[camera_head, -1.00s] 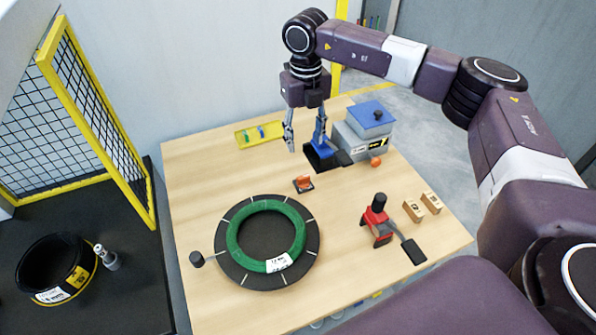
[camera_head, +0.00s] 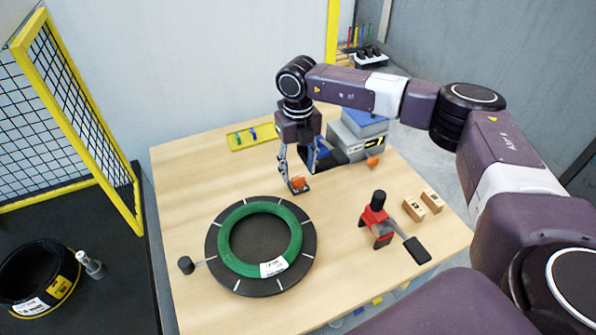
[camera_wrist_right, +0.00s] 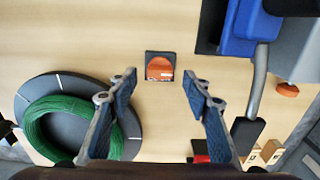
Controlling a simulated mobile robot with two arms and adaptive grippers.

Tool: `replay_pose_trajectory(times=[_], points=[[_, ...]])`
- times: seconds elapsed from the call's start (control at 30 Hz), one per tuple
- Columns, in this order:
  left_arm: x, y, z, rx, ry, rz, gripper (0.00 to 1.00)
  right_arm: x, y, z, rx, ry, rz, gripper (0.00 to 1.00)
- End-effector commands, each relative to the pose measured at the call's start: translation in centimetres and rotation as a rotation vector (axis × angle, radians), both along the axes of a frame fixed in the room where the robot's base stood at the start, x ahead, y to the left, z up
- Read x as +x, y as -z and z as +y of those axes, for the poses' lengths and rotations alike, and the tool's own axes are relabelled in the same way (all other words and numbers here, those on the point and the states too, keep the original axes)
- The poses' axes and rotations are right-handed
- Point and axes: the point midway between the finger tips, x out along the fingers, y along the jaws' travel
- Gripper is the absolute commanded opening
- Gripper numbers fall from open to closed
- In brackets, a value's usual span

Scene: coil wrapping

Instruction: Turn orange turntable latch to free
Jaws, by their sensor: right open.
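The orange latch (camera_head: 298,183) sits on a small dark base plate on the table, just behind the turntable. It also shows in the right wrist view (camera_wrist_right: 160,69), ahead of and between the fingertips. The dark round turntable (camera_head: 213,250) carries a green coil (camera_head: 232,262) with a white label. My right gripper (camera_head: 293,182) is open and points down at the latch. In the right wrist view the open fingers (camera_wrist_right: 159,76) stand on both sides of it with gaps. My left gripper is not in view.
A red clamp (camera_head: 377,221) and wooden blocks (camera_head: 414,209) are at the right. A yellow tray (camera_head: 252,137) lies at the back. The table's left part is clear.

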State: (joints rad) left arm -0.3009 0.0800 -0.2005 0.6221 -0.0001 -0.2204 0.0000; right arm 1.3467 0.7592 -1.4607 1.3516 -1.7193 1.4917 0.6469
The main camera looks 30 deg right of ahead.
Motion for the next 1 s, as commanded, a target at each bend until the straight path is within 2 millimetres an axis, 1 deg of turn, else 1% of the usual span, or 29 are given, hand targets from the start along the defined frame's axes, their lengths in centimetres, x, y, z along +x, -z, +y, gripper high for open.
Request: replay_pose_trajectory(times=[0.1,0.2,0.3,0.5,0.87,0.9,1.0], points=[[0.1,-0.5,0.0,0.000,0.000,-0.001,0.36,0.0,1.4,0.0,-0.001,0.000,0.002,0.45],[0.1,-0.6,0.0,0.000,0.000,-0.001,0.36,0.0,2.1,0.0,0.000,0.001,0.001,0.45],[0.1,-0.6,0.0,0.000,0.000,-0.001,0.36,0.0,2.4,0.0,0.000,0.000,0.001,0.45],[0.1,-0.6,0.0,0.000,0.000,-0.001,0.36,0.0,2.5,0.0,0.000,0.000,0.000,0.45],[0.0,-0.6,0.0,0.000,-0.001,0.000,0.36,0.0,2.4,0.0,0.000,0.000,0.000,0.05],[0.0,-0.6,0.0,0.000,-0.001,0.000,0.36,0.0,2.4,0.0,0.000,0.000,0.000,0.03],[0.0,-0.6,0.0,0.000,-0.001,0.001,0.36,0.0,2.4,0.0,0.000,-0.003,0.000,0.03]])
